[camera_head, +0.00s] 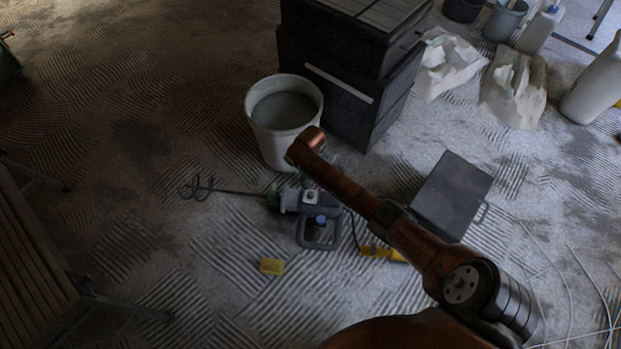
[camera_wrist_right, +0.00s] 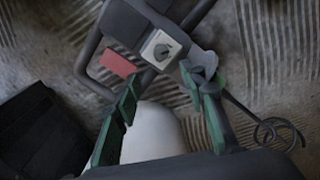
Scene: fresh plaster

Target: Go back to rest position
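My right arm comes in from the lower right in the head view, and its copper-coloured end stands in front of the white bucket's lower right side. Its fingers cannot be made out there. In the right wrist view my right gripper (camera_wrist_right: 168,84) has two green-padded fingers spread apart, with nothing held between them. Beyond the fingers lies a hand mixer (camera_wrist_right: 160,46) with a grey handle frame and a whisk. The mixer also lies on the floor in the head view (camera_head: 321,236). My left gripper is not in view.
The white bucket (camera_head: 263,140) holds grey material. Beside it stand stacked black boxes (camera_head: 345,75). A flat dark case (camera_head: 455,190) lies to the right, a yellow sponge (camera_head: 271,266) in front. Torn bags (camera_head: 515,88) are farther back. A slatted bench (camera_head: 30,270) stands left; the left floor is largely clear.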

